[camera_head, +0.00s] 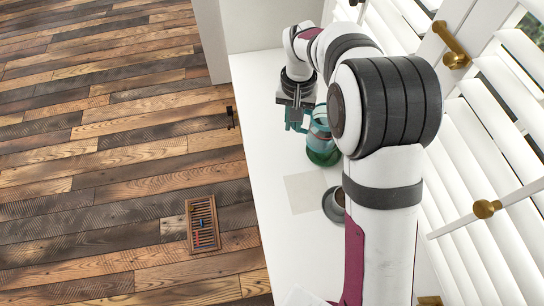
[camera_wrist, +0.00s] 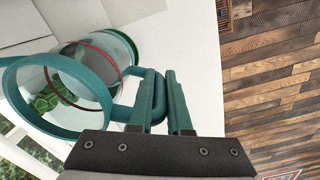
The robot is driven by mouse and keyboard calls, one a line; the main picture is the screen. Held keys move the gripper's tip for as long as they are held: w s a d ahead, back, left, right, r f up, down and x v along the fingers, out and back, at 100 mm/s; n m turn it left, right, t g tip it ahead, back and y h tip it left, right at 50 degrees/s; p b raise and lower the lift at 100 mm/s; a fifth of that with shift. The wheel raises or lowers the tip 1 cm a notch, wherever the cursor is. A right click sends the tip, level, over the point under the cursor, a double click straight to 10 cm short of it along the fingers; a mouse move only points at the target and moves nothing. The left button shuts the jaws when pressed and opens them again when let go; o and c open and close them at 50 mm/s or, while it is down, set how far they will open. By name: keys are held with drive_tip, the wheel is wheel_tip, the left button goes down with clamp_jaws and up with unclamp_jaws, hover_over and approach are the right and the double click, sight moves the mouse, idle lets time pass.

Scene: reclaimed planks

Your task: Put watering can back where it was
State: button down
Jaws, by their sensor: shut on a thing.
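The watering can (camera_head: 322,143) has a clear body with teal parts and a dark green base. It is at the far part of the white surface (camera_head: 262,160) in the head view, partly hidden by my arm. My gripper (camera_head: 297,118) is at its left side. In the wrist view, my gripper (camera_wrist: 158,85) is shut on the teal handle of the watering can (camera_wrist: 122,50), with the handle between the two fingers. A large teal ring and a thin red band show on the can there. I cannot tell whether its base touches the surface.
A pale square (camera_head: 305,191) lies flat on the white surface, nearer than the can. A grey round pot or cup (camera_head: 334,204) stands beside it, partly behind my arm. White shutters (camera_head: 490,140) with brass knobs line the right. A slatted wooden piece (camera_head: 203,224) lies on the plank floor.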

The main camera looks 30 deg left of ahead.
drive_tip(key=s+d+n, duration=0.2)
drive_tip(key=s+n, duration=0.2)
drive_tip(key=n, duration=0.2)
drive_tip(key=s+a+f, duration=0.5)
drive_tip(key=a+f, duration=0.5)
drive_tip(key=shift+s+a, duration=0.25)
drive_tip(key=shift+a, duration=0.15)
drive_tip(key=shift+f, duration=0.15)
drive_tip(key=c, duration=0.9)
unclamp_jaws()
drive_tip(key=shift+f, duration=0.1)
drive_tip(key=shift+o, duration=0.2)
